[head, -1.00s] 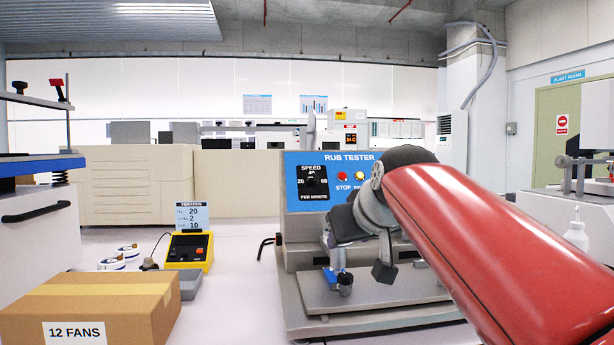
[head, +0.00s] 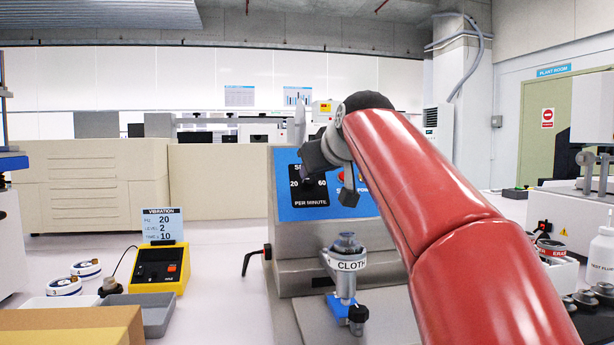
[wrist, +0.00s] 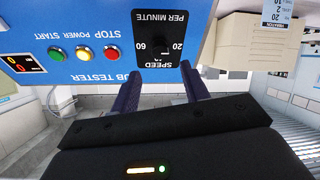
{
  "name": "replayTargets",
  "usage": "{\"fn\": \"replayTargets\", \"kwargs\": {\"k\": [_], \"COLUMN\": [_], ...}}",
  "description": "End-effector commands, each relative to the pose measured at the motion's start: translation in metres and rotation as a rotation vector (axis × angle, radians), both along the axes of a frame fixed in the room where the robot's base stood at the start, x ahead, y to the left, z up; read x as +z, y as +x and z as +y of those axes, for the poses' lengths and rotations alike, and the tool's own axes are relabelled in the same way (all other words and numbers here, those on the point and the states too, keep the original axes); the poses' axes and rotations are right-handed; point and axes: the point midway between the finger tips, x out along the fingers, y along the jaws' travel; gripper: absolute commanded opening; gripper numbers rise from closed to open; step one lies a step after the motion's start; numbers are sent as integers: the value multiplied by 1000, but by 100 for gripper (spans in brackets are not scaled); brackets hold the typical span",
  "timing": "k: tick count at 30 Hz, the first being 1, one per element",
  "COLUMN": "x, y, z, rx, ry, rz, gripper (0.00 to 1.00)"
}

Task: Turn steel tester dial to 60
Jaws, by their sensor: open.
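The steel-grey tester (head: 285,268) has a blue front panel (head: 350,212), lettered RUB TESTER in the wrist view. Its black speed dial plate (head: 309,200) is marked 20 at left and 60 at right in the head view. The plate (wrist: 160,28) appears upside down in the wrist view, between and beyond my fingers. In the head view my gripper (head: 330,175) covers the plate's upper part.
Red (wrist: 112,52), yellow (wrist: 83,53) and green (wrist: 55,54) buttons sit beside the dial. A clamp post labelled CLOTH (head: 346,280) stands below the panel. A yellow vibration unit (head: 160,268) and a cardboard box (head: 70,325) are at left.

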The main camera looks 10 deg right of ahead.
Motion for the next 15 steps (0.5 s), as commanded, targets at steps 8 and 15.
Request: {"fn": "replayTargets", "kwargs": {"k": [8, 15], "x": [-16, -26], "y": [40, 64], "z": [3, 4], "rx": [0, 1], "ry": [0, 1], "rz": [2, 0], "gripper": [45, 45]}}
